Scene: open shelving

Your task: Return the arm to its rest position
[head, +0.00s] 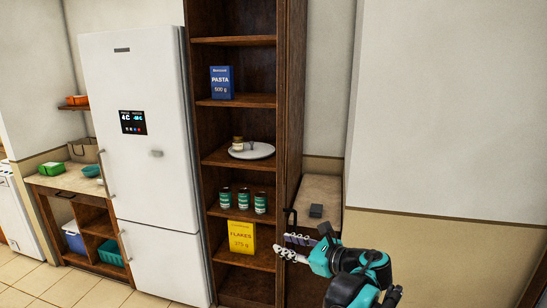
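The teal and black wrist and arm (360,270) run down to the bottom edge of the picture.
The shelves hold a blue pasta box (221,82), a white plate (262,151) with a small jar, several green cans (243,199) and a yellow flakes box (241,238). A counter (320,188) with a small grey object (316,211) is beside the unit. A white fridge (150,190) stands left.

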